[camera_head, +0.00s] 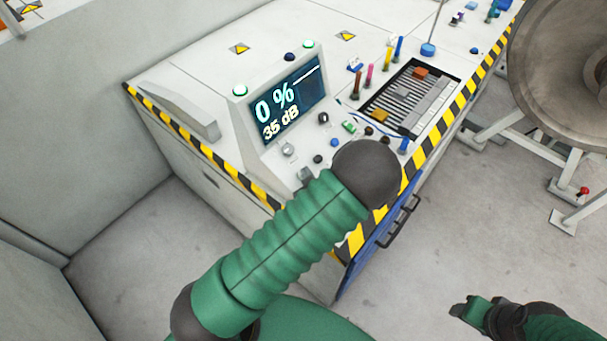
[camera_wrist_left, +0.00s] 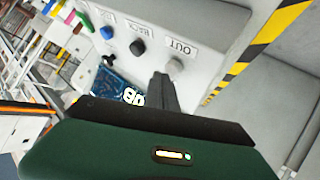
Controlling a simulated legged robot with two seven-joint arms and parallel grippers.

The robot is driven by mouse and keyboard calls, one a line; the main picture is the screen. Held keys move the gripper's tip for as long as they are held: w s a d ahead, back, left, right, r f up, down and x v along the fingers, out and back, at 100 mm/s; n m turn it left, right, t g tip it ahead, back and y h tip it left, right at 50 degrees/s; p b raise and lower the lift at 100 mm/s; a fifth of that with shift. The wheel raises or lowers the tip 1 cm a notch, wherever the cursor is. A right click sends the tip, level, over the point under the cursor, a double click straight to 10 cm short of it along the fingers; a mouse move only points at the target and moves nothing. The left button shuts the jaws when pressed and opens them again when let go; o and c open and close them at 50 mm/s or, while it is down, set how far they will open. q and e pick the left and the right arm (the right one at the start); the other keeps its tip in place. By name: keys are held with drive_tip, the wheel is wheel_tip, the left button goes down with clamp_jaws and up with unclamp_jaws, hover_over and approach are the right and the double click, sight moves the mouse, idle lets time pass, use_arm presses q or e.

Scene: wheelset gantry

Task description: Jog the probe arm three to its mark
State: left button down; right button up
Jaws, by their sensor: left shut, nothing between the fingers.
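The console display (camera_head: 289,99) reads "0 %" and "35 dB"; its blue face also shows in the left wrist view (camera_wrist_left: 112,82). In the left wrist view my left gripper (camera_wrist_left: 162,82) is shut and empty, its tips close to a pale grey button (camera_wrist_left: 176,65) labelled "OUT". I cannot tell whether they touch. A black button (camera_wrist_left: 138,46) and a blue button (camera_wrist_left: 107,32) sit farther along that row. In the head view my green left arm hides its own fingertips. My right gripper (camera_head: 465,308) is low at the right, away from the console. I cannot identify probe arm three.
Brown, pink, yellow and blue upright handles (camera_head: 370,74) stand beside a slatted bay (camera_head: 408,95) with coloured blocks. Striped edging (camera_head: 457,103) borders the console. A large wheel (camera_head: 560,75) stands on a white frame at the right. Floor (camera_head: 460,225) is clear between.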

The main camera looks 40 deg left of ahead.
use_arm(q)
drive_tip(key=shift+a+f+b, duration=0.25)
drive_tip(key=shift+f+b, duration=0.25)
idle(0.7)
drive_tip(key=shift+r, duration=0.1)
idle(3.7)
drive_tip(key=shift+d+r+p, duration=0.35)
drive_tip(key=shift+r+p, duration=0.45)
drive_tip(key=r+p, duration=0.1)
drive_tip(key=d+r+p, duration=0.1)
drive_tip(key=r, duration=0.1)
drive_tip(key=d+r+p, duration=0.1)
drive_tip(key=p, duration=0.1)
drive_tip(key=shift+s+d+r, duration=0.1)
drive_tip(key=shift+r, duration=0.2)
idle(0.4)
